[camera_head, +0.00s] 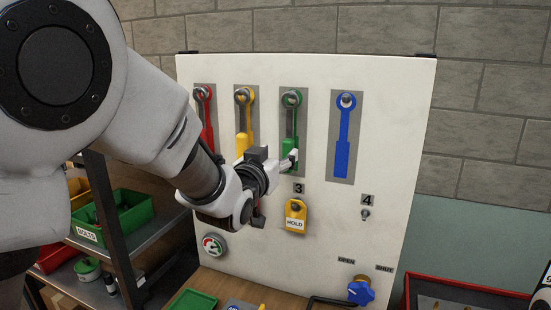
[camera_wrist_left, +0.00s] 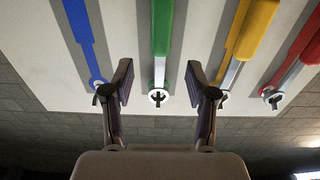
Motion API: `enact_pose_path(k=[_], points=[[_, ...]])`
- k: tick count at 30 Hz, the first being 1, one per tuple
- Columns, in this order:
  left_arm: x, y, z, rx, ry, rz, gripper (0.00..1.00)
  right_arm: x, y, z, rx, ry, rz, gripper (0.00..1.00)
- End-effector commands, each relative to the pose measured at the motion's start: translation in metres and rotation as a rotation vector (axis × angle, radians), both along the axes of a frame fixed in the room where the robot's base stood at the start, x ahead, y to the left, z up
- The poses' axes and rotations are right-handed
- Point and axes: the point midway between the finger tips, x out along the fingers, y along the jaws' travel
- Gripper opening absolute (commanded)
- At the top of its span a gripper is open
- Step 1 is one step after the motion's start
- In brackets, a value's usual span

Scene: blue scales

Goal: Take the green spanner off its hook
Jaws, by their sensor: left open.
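My right gripper is not in view.
The red spanner (camera_head: 207,125) hangs at the left. A yellow HOLD tag (camera_head: 295,224) hangs under number 3; the peg (camera_head: 365,214) under number 4 is bare. A gauge (camera_head: 214,245) and a blue valve knob (camera_head: 361,291) sit low. Shelves with a green bin (camera_head: 128,220) stand left.

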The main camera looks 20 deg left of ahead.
Motion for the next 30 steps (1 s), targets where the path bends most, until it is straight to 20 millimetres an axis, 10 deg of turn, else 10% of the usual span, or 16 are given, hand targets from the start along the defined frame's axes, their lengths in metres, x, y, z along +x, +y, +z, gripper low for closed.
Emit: enact_pose_path(k=[12, 21, 27, 30], points=[[0.067, -0.002, 0.001, -0.001, 0.005, 0.0, 0.57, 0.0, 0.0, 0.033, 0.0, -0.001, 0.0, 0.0], [0.074, -0.002, -0.002, -0.001, 0.005, 0.0, 0.57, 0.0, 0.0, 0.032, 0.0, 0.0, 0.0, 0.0], [0.074, -0.002, -0.002, -0.001, 0.005, 0.001, 0.0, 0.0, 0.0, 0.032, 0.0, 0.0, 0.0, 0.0], [0.074, -0.002, -0.002, -0.001, 0.005, 0.0, 0.0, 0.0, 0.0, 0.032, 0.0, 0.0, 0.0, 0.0]])
